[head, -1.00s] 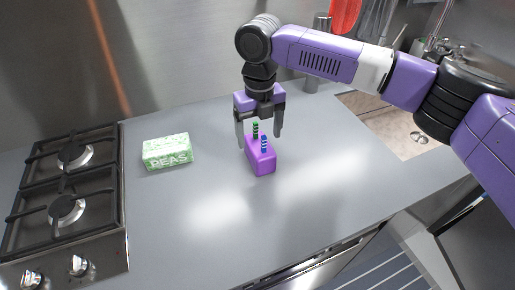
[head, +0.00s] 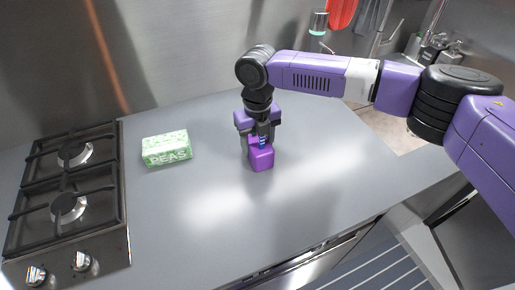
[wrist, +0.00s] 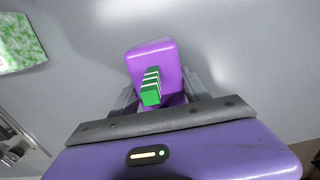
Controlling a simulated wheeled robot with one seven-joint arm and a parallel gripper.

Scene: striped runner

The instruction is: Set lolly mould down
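The lolly mould (head: 261,160) is a purple block standing upright on the grey counter, with a blue striped stick showing at its top in the head view. In the wrist view the mould (wrist: 152,58) sits under my gripper, with a green striped stick pointing up at the camera. My gripper (head: 259,143) is low over the mould, pointing down. Its fingers lie against the mould's two sides in the wrist view (wrist: 160,95) and look shut on it. The fingertips are partly hidden by the mould and the gripper body.
A green-and-white peas box (head: 167,149) lies left of the mould and also shows in the wrist view (wrist: 18,44). A black gas hob (head: 70,195) is at the far left. A sink (head: 385,128) is at the right. The counter in front of the mould is clear.

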